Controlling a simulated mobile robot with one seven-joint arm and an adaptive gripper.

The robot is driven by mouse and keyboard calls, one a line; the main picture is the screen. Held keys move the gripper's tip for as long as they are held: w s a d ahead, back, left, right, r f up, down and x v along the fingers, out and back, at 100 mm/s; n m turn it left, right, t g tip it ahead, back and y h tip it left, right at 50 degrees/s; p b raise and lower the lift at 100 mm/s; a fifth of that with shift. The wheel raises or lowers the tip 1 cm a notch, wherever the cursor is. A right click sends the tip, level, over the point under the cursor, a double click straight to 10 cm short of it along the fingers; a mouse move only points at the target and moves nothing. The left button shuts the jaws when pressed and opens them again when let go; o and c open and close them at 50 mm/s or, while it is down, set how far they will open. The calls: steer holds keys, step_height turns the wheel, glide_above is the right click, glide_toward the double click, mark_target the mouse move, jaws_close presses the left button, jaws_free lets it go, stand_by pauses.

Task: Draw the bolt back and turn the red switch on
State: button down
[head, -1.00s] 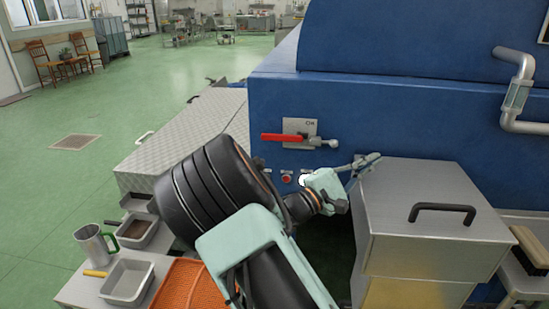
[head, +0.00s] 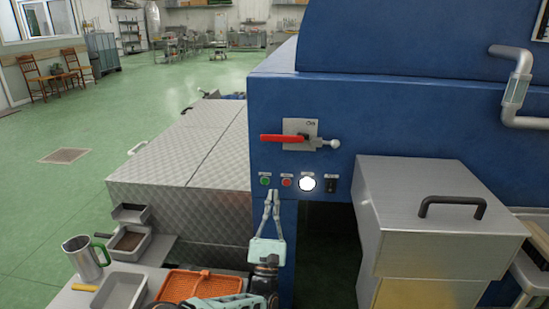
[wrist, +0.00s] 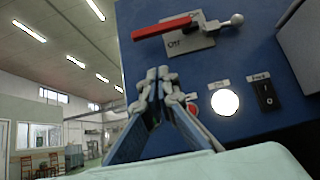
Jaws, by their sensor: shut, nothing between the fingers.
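The red switch (head: 284,138) is a red lever lying level on a pale plate (head: 300,128) on the blue machine front, its free end to the left. Lettering on the plate is too small to read surely in the head view. The bolt (head: 334,144) is a metal pin with a round knob at the right of the plate. The switch (wrist: 165,27) and bolt knob (wrist: 236,19) also show in the wrist view, above my gripper. My gripper (head: 272,194) is shut and empty, pointing up, below the switch and touching neither. It also shows in the wrist view (wrist: 158,74).
Below the switch are a green button (head: 265,181), a red button (head: 286,182), a lit white lamp (head: 307,184) and a black rocker (head: 331,185). A steel box (head: 430,185) juts out at right. A bench with trays (head: 121,292) and a mug (head: 85,257) stands at left.

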steer(key=shift+a+f, duration=0.2)
steer(key=shift+a, duration=0.05)
steer(key=b, duration=0.3)
glide_toward(275, 140)
steer(key=shift+w+f+x, duration=0.2)
steer(key=shift+x, duration=0.9)
steer(key=shift+w+f+x, duration=0.15)
steer(key=shift+x, duration=0.9)
steer(key=shift+w+f+x, duration=0.2)
steer(key=shift+x, duration=0.9)
steer(key=shift+r, duration=0.15)
steer(key=shift+r+m+h+p, duration=0.15)
steer(key=shift+m+h+p, duration=0.25)
steer(key=shift+m+h, duration=0.3)
